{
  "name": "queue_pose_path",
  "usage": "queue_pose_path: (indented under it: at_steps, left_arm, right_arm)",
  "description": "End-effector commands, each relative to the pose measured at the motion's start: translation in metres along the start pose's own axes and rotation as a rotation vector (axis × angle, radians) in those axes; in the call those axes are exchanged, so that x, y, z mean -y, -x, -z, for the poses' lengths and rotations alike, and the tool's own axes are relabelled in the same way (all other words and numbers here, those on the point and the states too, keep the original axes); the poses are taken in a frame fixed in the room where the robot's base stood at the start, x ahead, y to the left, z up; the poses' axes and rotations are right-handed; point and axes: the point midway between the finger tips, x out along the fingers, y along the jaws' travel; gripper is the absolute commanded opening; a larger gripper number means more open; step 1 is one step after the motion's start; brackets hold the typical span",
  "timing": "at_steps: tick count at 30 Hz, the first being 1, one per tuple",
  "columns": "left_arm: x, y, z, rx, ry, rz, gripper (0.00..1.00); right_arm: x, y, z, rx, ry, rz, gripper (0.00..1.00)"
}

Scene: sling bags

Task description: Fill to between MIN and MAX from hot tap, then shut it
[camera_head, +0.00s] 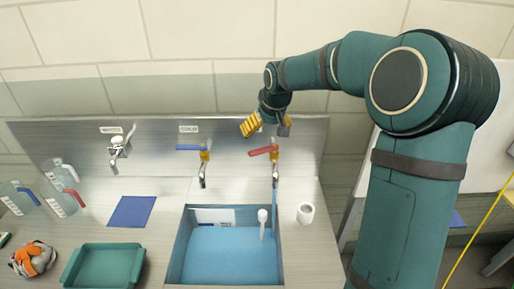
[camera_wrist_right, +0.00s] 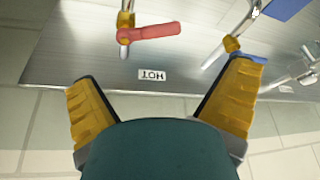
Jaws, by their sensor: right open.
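The hot tap's red lever (camera_head: 263,151) sits on a yellow valve with a silver spout. The lever also shows in the right wrist view (camera_wrist_right: 152,32), beside a HOT label (camera_wrist_right: 152,75). My left gripper is not in view.
A blue-levered tap (camera_head: 189,147) and a white-topped tap (camera_head: 118,148) stand left. A white ladle-like item (camera_head: 262,218) stands in the basin. A white cup (camera_head: 305,213), blue mat (camera_head: 131,211), green tray (camera_head: 82,284), orange-grey bundle (camera_head: 35,258) and clear jugs (camera_head: 65,172) surround it.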

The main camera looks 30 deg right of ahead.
Motion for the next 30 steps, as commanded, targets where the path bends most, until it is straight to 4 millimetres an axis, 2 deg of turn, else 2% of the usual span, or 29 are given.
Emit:
queue_pose_path:
  at_steps: [9,15,21,30]
  left_arm:
    - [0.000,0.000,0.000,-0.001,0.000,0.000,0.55]
    - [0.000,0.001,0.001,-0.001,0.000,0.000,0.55]
    - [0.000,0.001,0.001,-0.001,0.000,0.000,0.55]
    - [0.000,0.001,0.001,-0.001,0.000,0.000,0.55]
  right_arm:
    - [0.000,-0.065,-0.002,0.006,0.000,-0.001,1.00]
    - [0.000,-0.097,-0.001,0.004,0.000,0.000,1.00]
    - [0.000,-0.113,0.000,0.001,0.002,0.000,1.00]
    - [0.000,-0.116,0.000,0.000,0.001,0.000,1.00]
